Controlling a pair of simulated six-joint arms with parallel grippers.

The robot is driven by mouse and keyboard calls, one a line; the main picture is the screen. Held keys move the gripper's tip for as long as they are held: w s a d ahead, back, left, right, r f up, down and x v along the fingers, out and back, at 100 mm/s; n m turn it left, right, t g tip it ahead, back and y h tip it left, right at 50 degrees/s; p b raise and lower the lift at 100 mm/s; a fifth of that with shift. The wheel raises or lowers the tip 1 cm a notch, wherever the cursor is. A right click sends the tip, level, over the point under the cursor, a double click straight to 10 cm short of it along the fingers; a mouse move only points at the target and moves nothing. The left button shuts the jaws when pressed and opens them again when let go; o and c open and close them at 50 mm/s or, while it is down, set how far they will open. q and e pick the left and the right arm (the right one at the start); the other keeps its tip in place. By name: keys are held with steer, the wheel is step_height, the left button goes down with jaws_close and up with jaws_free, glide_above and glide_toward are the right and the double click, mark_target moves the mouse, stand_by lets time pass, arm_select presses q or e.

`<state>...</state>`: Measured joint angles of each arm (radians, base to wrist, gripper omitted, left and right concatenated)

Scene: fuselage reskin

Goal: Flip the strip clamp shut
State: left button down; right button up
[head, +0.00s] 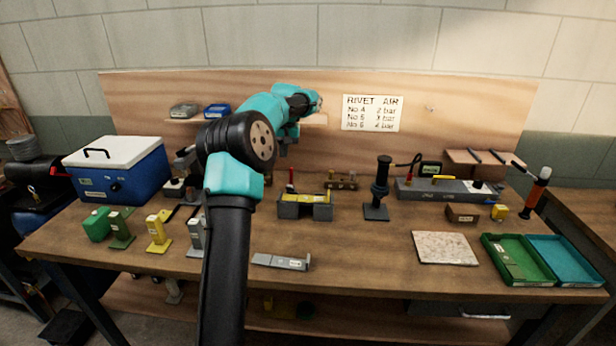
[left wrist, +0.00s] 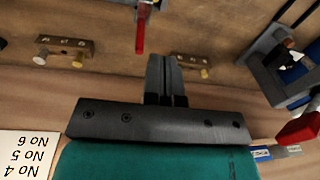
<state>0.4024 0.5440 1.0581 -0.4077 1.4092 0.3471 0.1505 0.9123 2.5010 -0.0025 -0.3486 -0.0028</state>
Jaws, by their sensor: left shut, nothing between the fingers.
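A grey clamp block with a yellow top (head: 305,204) stands mid-bench in the head view, and I take it to be the strip clamp. A red lever (head: 291,178) stands upright at its back left. The red lever also shows at the top of the left wrist view (left wrist: 140,34). My left gripper (head: 284,149) is above and behind the block, partly hidden by its own arm. In the left wrist view its fingers (left wrist: 166,68) are together and empty, apart from the lever. My right gripper is not in view.
A brown block with knobs (head: 341,181) stands behind the clamp. A black stand (head: 377,190) is to its right. A grey labelled piece (head: 282,261) lies at the front edge. A blue cooler (head: 118,172) stands at left. Bench around the speckled plate (head: 444,248) is partly free.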

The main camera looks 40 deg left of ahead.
mark_target(291, 178)
arm_select(q)
steer(key=shift+w+d+r+m+h, duration=0.15)
steer(key=shift+w+d+m+h, duration=0.15)
steer(key=shift+w+d+h, duration=0.2)
steer(key=shift+s, duration=0.1)
step_height(291, 178, down, 10)
steer(key=shift+f, duration=0.1)
stand_by(0.4)
steer(key=shift+d, duration=0.1)
